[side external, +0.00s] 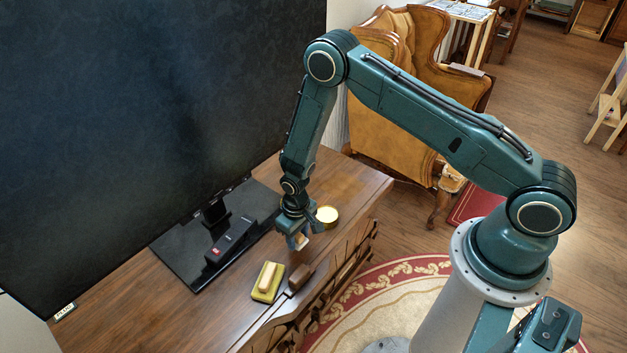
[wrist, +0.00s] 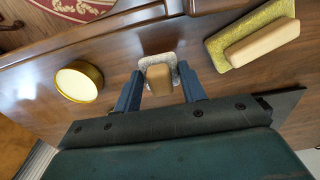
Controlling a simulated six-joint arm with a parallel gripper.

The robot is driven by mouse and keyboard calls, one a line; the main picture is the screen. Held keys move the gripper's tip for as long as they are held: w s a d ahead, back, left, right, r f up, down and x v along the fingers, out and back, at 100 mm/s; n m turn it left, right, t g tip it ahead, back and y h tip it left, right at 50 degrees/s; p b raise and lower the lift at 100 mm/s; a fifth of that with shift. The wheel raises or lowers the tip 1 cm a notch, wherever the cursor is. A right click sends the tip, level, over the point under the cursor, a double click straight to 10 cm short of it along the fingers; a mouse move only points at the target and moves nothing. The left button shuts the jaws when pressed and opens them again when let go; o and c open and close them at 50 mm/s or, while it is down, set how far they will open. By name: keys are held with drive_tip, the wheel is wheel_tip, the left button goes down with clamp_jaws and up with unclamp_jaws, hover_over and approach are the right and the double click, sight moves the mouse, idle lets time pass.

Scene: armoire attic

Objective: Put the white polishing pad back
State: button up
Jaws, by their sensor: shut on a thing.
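The white polishing pad (wrist: 171,60) shows between my gripper's fingers in the wrist view, with a tan wooden block as its handle (wrist: 158,78). My gripper (wrist: 160,84) is shut on it. In the side view the pad (side external: 301,241) is small under my gripper (side external: 297,238), low over the wooden cabinet top (side external: 120,305). I cannot tell whether the pad touches the wood. The fingers and palm partly hide the handle.
A round tin with pale contents (side external: 327,215) stands close beside my gripper.

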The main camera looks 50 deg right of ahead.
sight(298, 244)
drive_tip(key=shift+f, duration=1.85)
drive_tip(key=shift+f, duration=0.15)
drive_tip(key=o, duration=0.9)
drive_tip(key=shift+r, duration=6.15)
